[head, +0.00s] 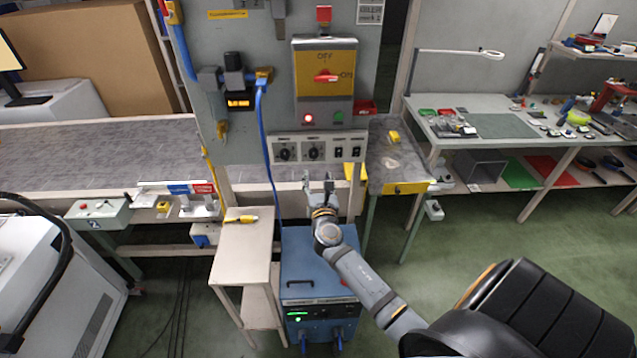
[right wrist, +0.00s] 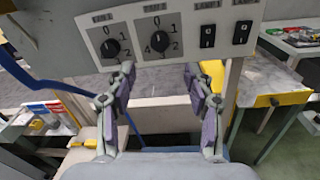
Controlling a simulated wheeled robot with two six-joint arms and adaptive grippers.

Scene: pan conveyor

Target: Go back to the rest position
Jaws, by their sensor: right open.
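My right gripper (head: 319,185) is raised in front of the grey panel, just below the white strip of knobs and switches (head: 318,148). In the right wrist view its two fingers (right wrist: 160,105) stand apart with nothing between them. The fingers show just below the two black rotary knobs, apart from them as far as I can see. My left gripper is not in view.
Above the strip is a grey and yellow switch box (head: 325,80) with a red handle. A blue cabinet (head: 312,262) and a small beige table (head: 240,262) stand below. A workbench (head: 480,103) is at the right. Green floor lies open between.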

